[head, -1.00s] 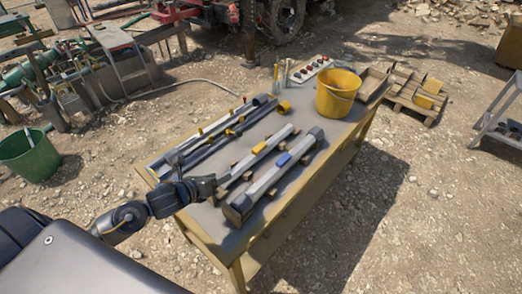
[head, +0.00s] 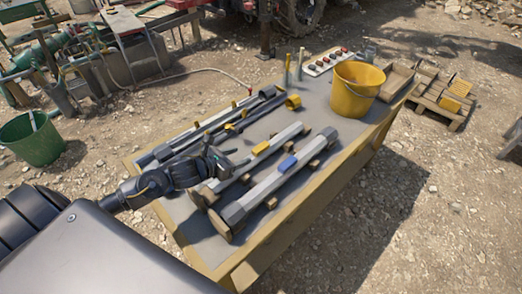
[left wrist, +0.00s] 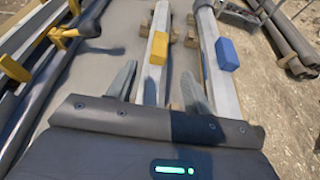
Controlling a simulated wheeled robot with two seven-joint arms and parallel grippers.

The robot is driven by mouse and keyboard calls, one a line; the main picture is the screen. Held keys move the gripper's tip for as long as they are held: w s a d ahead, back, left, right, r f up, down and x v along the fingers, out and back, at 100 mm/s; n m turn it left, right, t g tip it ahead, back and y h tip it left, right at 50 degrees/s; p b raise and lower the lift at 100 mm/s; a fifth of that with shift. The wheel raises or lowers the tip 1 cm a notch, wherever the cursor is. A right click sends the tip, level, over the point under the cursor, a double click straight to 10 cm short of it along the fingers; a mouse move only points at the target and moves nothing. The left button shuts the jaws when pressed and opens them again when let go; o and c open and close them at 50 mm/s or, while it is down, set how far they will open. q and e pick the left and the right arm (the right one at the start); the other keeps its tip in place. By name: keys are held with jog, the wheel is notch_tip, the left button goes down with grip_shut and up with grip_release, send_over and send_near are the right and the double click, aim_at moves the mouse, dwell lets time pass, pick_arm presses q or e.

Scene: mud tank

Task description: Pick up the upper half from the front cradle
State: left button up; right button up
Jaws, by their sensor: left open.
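Two long grey half-tubes lie side by side on wooden cradles on the table. One bears a yellow block (head: 261,148), the other, to its right, a blue block (head: 288,164). I cannot tell which is the upper half. My left gripper (head: 230,162) is open and empty over the near part of the yellow-marked half. In the left wrist view its fingers (left wrist: 158,86) spread to either side of the yellow-marked half (left wrist: 158,50), and the blue-marked half (left wrist: 212,45) lies to the right. Contact cannot be told. My right gripper is not in view.
Dark rods and yellow clamps (head: 228,127) lie left of the halves on the table (head: 175,212). A yellow bucket (head: 354,92) stands at the far right end. A green bucket (head: 32,140) stands on the ground at left.

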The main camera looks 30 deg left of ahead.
aim_at(254, 151)
pick_arm(q)
jog(key=x, duration=0.2)
jog(key=shift+w+f, duration=0.1)
jog(key=shift+w, duration=0.25)
jog(key=shift+w+d+f, duration=0.1)
jog(key=shift+w+f, duration=0.05)
jog(key=shift+w, duration=0.05)
jog(key=shift+p, duration=0.35)
jog(key=p+x, duration=0.2)
jog(key=x, duration=0.2)
jog(key=shift+w+d+f, duration=0.1)
jog(key=shift+w, duration=0.1)
jog(key=shift+w+d+f, duration=0.1)
jog(key=shift+w+f, duration=0.1)
jog(key=shift+w, duration=0.05)
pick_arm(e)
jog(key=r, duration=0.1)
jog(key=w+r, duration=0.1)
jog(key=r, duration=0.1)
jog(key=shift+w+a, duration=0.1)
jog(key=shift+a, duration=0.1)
pick_arm(q)
grip_shut()
